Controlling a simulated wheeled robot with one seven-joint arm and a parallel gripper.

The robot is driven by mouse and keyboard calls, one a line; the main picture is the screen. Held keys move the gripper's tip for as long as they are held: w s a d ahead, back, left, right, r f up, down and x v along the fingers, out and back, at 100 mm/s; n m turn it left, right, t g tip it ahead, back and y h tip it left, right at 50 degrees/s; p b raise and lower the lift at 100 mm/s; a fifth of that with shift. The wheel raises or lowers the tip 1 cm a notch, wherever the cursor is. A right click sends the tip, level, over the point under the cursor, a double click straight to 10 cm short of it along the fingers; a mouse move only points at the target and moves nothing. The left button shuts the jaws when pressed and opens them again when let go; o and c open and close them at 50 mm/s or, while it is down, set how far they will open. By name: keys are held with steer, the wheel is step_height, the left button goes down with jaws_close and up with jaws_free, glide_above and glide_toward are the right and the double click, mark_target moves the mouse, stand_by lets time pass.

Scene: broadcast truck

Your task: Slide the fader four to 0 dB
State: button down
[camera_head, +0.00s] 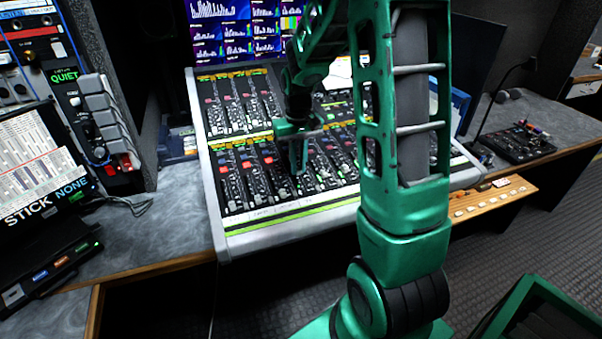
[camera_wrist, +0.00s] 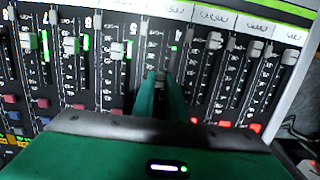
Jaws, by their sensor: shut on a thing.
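The mixing console (camera_head: 225,215) stands in the middle of the head view, with rows of faders, knobs and coloured buttons. My gripper (camera_head: 299,168) reaches down onto its lower fader section. In the wrist view the green fingers of my gripper (camera_wrist: 160,92) are shut on a fader cap (camera_wrist: 161,76) that shows between their tips. The fingers hide most of the cap and part of its slot. Other grey fader caps (camera_wrist: 116,50) sit in parallel slots on both sides, at differing heights.
Screens (camera_head: 235,25) stand behind the console. A rack with a QUIET panel (camera_head: 66,78) is at left, and grey desktop (camera_head: 165,215) lies between. At right are a gooseneck microphone (camera_head: 500,85) and a small black mixer (camera_head: 518,143). Neighbouring faders lie close beside my fingers.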

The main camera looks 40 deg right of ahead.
steer(key=shift+w, duration=0.1)
steer(key=c, duration=2)
jaws_free()
steer(key=shift+c, duration=0.2)
steer(key=shift+r, duration=0.1)
step_height(320, 180, up, 11)
steer(key=shift+f, duration=0.2)
steer(key=s+a+m, duration=0.2)
steer(key=s+m, duration=0.1)
steer(key=s, duration=2.5)
steer(key=shift+s+a+f, duration=0.25)
steer(key=shift+f, duration=0.05)
